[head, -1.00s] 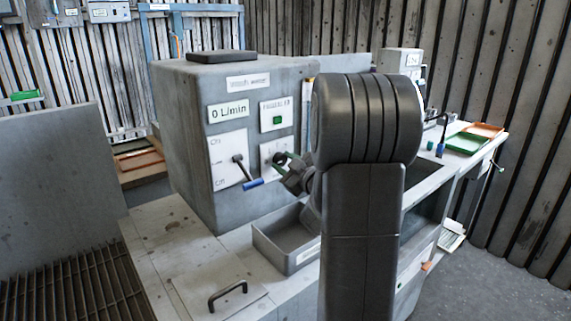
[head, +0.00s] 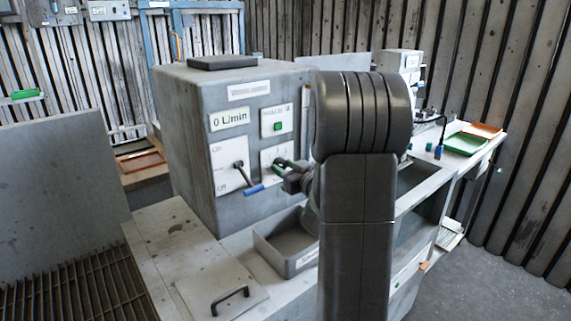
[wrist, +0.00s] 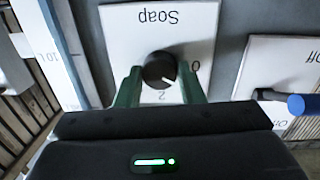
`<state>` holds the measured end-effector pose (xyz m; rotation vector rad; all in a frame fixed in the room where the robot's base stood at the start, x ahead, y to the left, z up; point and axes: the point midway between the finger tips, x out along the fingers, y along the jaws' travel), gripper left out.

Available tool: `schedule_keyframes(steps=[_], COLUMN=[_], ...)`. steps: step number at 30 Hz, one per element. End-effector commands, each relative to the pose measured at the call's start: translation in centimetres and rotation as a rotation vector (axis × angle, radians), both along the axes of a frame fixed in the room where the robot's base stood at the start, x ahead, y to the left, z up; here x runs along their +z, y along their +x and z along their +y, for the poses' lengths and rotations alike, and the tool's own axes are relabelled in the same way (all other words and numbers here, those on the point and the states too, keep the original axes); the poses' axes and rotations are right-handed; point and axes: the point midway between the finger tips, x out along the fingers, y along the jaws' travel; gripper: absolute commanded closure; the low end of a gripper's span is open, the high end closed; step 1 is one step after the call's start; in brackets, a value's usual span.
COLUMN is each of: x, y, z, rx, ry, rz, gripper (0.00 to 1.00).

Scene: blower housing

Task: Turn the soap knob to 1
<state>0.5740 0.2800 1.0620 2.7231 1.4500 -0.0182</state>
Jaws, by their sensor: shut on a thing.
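The black soap knob (wrist: 160,70) shows in the wrist view on a white plate (wrist: 205,22) whose word "Soap" appears upside down. Its pale pointer mark faces the lower right, between the "0" at the right and the "2" below. No "1" is visible; my right finger covers part of that area. My gripper (wrist: 160,83) has its green fingers on either side of the knob and is shut on it. In the head view my gripper (head: 284,165) is at the soap plate on the grey housing, and the knob is mostly hidden.
A lever with a blue handle (head: 254,189) sticks out just left of my gripper; it also shows at the right of the wrist view (wrist: 302,105). A display (head: 229,119) reads 0 L/min. A green button (head: 278,127) is above the knob. An open grey tray (head: 262,246) lies below.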

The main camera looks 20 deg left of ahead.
Motion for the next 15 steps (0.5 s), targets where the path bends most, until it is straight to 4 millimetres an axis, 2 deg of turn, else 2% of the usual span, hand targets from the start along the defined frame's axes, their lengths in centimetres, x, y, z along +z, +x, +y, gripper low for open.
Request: schedule_keyframes(steps=[6, 15], x=[0.13, 0.00], y=[0.03, 0.04], z=[-0.06, -0.06], rx=[-0.001, -0.001], ry=[0.066, 0.115], rz=[0.117, 0.198], gripper=[0.88, 0.88])
